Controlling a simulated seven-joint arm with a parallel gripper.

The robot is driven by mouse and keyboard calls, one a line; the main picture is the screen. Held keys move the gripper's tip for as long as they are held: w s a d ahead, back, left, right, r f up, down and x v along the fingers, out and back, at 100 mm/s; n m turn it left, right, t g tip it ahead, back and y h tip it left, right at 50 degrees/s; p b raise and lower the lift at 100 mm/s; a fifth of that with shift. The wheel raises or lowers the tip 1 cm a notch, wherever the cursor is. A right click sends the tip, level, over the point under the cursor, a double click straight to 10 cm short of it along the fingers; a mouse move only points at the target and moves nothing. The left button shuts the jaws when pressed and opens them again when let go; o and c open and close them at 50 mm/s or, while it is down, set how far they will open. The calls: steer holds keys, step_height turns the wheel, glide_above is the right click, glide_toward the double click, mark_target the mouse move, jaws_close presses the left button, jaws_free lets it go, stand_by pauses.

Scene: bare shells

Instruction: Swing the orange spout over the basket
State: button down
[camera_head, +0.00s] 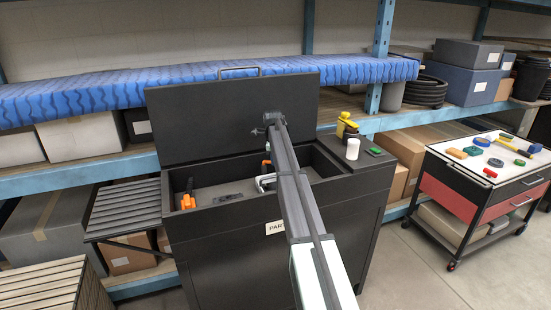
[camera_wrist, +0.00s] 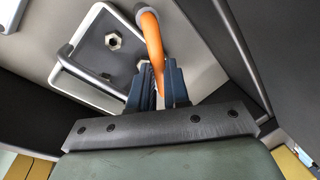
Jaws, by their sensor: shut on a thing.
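The orange spout (camera_wrist: 152,42) is a curved tube that comes down between the two dark blue fingers of my gripper (camera_wrist: 160,82) in the wrist view. My gripper is shut on it. A small part of the orange spout (camera_head: 267,166) shows left of my arm in the head view, inside the open black washer cabinet; my fingers are hidden there. In the wrist view a shallow metal tray with a rounded rim bar (camera_wrist: 82,72), which looks like the basket, lies beyond and left of the fingers. Hex nuts lie in or by it.
The cabinet's lid (camera_head: 215,110) stands open behind the sink. An orange-handled item (camera_head: 187,202) lies at the sink's left. A yellow bottle (camera_head: 345,124) and white cup (camera_head: 352,148) stand on the right ledge. A tool cart (camera_head: 485,175) stands at the right.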

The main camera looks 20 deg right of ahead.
steer(key=m, duration=0.1)
steer(key=s+a+m, duration=0.1)
steer(key=m, duration=0.1)
steer(key=a+m, duration=0.1)
steer(key=m, duration=0.1)
steer(key=shift+s+g+h, duration=0.25)
steer(key=shift+g+h, duration=0.05)
steer(key=shift+h, duration=0.1)
steer(key=shift+m, duration=0.3)
steer(key=c, duration=1.1)
jaws_free()
steer(key=v, duration=1.4)
